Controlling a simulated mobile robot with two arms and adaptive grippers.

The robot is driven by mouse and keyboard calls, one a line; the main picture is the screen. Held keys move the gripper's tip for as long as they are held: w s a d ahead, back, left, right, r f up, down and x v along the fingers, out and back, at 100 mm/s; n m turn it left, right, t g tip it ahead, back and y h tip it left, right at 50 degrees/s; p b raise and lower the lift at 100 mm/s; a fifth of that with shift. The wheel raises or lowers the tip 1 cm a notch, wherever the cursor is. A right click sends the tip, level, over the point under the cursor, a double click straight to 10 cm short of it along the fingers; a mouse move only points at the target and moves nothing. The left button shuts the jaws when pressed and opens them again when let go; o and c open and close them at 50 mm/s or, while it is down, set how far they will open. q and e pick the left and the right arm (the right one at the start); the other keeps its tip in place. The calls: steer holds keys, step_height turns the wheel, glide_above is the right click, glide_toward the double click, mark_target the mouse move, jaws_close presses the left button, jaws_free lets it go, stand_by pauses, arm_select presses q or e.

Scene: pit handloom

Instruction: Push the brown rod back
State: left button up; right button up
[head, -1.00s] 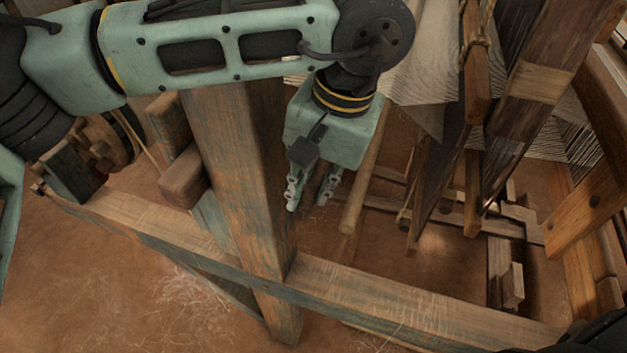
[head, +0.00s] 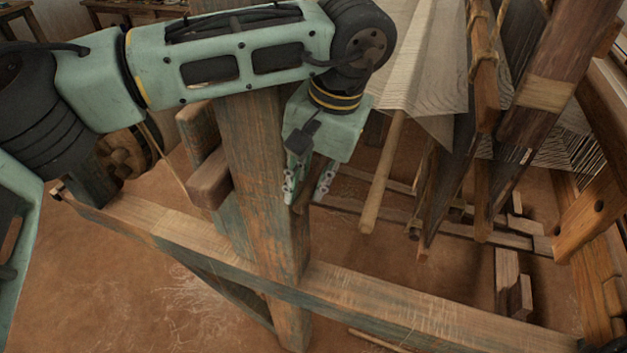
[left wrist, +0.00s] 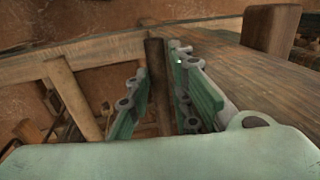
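A dark brown rod (left wrist: 155,75) stands between the two fingers of my left gripper (left wrist: 158,70) in the left wrist view, its end reaching past the fingertips. Narrow gaps seem to show beside it, so the gripper looks open around it; contact with a finger cannot be made out. In the head view my left gripper (head: 307,186) points down just right of the thick upright post (head: 262,170). Its fingers are apart, with a dark piece of the rod (head: 302,200) low between them. The rest of the rod is hidden by the gripper. My right gripper does not show.
A pale wooden rod (head: 382,175) slants down right of my left gripper. Loom boards (head: 533,85) and cloth (head: 425,60) stand farther right. A long beam (head: 385,300) crosses below. A wooden block (head: 210,178) sits left of the post.

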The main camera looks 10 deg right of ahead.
arm_select(q)
steer(key=o, duration=0.4)
steer(key=shift+w+a, duration=0.1)
steer(key=shift+a, duration=0.1)
steer(key=shift+c, duration=0.2)
steer(key=shift+d, duration=0.1)
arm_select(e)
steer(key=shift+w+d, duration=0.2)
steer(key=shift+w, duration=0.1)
arm_select(q)
step_height(320, 180, up, 8)
steer(key=s+d, duration=0.1)
steer(key=shift+d, duration=0.2)
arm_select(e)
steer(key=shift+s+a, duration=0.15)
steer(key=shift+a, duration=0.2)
arm_select(q)
steer(key=shift+f, duration=0.15)
